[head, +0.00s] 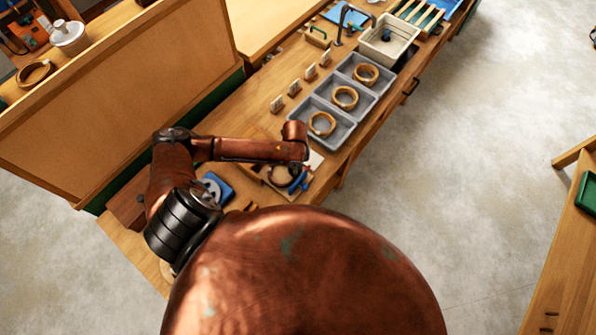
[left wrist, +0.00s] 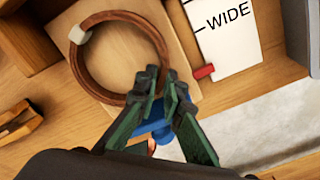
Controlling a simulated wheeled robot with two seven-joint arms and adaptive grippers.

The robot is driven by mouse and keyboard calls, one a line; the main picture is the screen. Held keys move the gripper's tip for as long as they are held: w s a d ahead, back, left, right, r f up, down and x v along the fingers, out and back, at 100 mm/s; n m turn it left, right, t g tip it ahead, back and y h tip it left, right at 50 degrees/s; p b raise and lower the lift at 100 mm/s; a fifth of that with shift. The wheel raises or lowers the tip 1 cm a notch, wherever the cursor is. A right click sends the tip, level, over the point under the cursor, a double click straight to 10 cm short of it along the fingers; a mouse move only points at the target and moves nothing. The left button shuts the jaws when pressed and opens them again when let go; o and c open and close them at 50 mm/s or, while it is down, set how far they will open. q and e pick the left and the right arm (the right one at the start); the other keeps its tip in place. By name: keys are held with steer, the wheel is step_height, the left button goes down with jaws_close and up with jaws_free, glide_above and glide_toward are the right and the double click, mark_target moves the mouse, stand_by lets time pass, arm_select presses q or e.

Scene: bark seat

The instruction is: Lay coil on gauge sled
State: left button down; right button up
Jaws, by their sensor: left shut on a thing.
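The coil (left wrist: 78,72), a reddish-brown ring with a pale tag, shows in the left wrist view over a square plywood plate (left wrist: 118,52), which I take to be the gauge sled. I cannot tell whether the coil rests on the plate or hangs just above it. My left gripper (left wrist: 156,80) has its green fingers closed on the coil's near right rim. A blue part (left wrist: 155,128) shows between and below the fingers. A white card marked WIDE (left wrist: 228,40) with a red pointer (left wrist: 204,71) lies to the right. My right gripper is out of view.
In the head view, grey trays (head: 338,118) with wooden rings (head: 345,97) line the bench beyond my left arm. Small card stands (head: 294,89) stand beside them. A tall wooden panel (head: 130,85) rises at left. Open floor (head: 470,130) lies right of the bench.

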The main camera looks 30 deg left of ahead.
arm_select(q)
steer(key=c, duration=2)
jaws_free()
steer(key=shift+c, duration=0.2)
step_height(320, 180, up, 12)
steer(key=shift+p, duration=0.35)
